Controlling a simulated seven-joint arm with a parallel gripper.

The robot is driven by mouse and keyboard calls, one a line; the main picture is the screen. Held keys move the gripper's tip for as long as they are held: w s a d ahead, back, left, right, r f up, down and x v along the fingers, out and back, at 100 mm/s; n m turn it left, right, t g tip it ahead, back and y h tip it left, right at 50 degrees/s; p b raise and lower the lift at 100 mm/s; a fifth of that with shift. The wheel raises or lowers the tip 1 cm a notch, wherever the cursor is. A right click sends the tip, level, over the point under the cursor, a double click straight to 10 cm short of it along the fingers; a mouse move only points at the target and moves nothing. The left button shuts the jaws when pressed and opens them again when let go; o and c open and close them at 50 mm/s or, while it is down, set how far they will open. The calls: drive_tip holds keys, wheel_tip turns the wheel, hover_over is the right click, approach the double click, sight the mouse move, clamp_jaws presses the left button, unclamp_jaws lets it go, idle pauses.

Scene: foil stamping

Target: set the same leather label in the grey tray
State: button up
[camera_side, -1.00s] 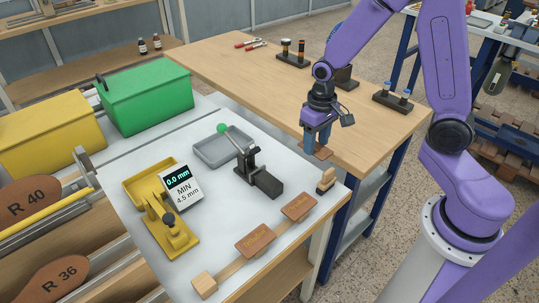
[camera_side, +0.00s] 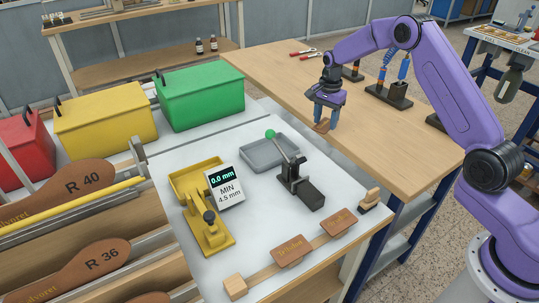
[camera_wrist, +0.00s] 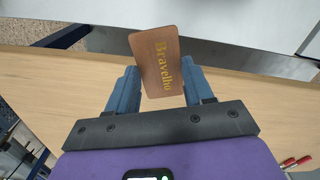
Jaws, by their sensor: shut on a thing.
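My gripper (camera_side: 325,113) is shut on a brown leather label (camera_side: 322,126), held above the wooden bench behind the tray. In the wrist view the label (camera_wrist: 157,67) sits between the blue fingers (camera_wrist: 162,92), slightly tilted, with gold "Bravelho" lettering facing the camera. The grey tray (camera_side: 250,163) stands on the white worktop to the left of and nearer than my gripper; it looks empty, its right side partly behind the green-knobbed lever. Two other brown labels (camera_side: 288,250) (camera_side: 339,221) rest on a wooden strip at the front of the worktop.
The black lever press (camera_side: 302,190) with its green knob (camera_side: 270,134) stands beside the tray. A yellow thickness gauge (camera_side: 207,228) reading 0.0 mm is to the left. Green (camera_side: 200,99) and yellow (camera_side: 105,122) boxes stand behind. The bench (camera_side: 285,85) has clear room around the gripper.

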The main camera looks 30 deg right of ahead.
sight(326, 118)
drive_tip(key=w+d+m, duration=0.1)
drive_tip(key=w+d+f+m, duration=0.1)
drive_tip(key=w+d+m, duration=0.1)
drive_tip(key=shift+d+f, duration=0.15)
drive_tip(key=shift+m, duration=0.3)
drive_tip(key=a, duration=1.7)
drive_tip(key=shift+a+f, duration=0.4)
wheel_tip(326, 118, down, 2)
drive_tip(key=shift+f, duration=0.35)
drive_tip(key=shift+f, duration=0.6)
drive_tip(key=o, duration=1.1)
